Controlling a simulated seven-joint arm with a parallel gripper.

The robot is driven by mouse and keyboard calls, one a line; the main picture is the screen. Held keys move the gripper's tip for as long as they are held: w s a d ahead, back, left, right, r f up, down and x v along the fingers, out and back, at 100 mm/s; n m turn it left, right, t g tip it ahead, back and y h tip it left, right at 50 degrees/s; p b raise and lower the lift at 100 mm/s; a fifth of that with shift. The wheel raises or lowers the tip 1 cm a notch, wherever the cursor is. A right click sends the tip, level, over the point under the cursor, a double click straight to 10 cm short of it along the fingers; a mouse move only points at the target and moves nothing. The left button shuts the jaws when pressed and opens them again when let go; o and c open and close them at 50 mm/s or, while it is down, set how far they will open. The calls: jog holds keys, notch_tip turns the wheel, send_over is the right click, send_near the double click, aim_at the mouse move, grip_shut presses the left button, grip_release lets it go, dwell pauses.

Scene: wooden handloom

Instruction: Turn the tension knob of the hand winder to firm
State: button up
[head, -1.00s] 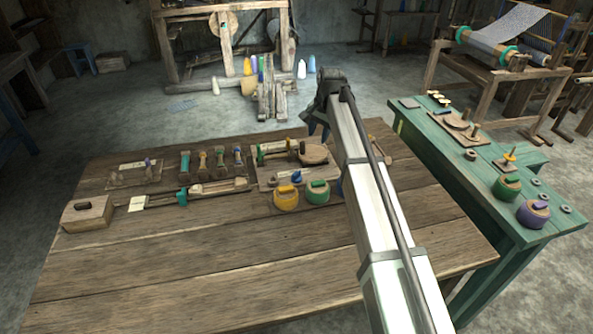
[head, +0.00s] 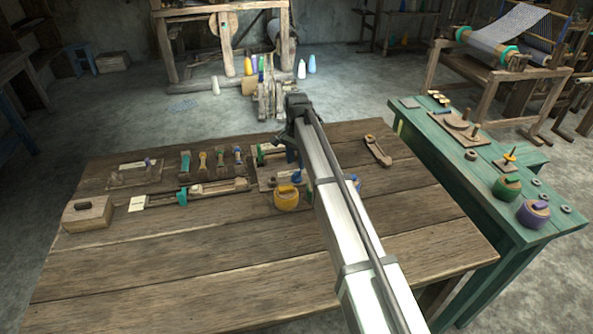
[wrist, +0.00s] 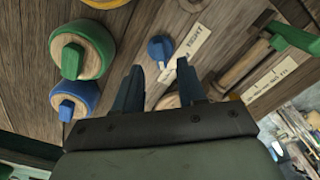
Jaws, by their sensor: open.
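The hand winder's wooden board (head: 262,180) lies at the back middle of the table, with a green-ended part (head: 262,152) on it. A small blue knob (wrist: 161,48) sits on the board beside a pale lettered label (wrist: 185,52). I cannot read the knob's setting. In the head view the knob (head: 297,176) shows just below my gripper (head: 288,150). My gripper also shows in the wrist view (wrist: 160,84), open and empty, its fingers pointing toward the knob and apart from it. A round wooden piece (wrist: 168,101) is partly hidden between the fingers.
A yellow lidded pot (head: 287,199) stands in front of the board. Green (wrist: 82,50) and blue (wrist: 75,100) pots stand close by, largely behind my arm in the head view. Several small tools lie left of the board. The table's front is clear.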

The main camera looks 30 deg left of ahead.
aim_at(297, 172)
jog(key=shift+f, duration=2.5)
grip_shut()
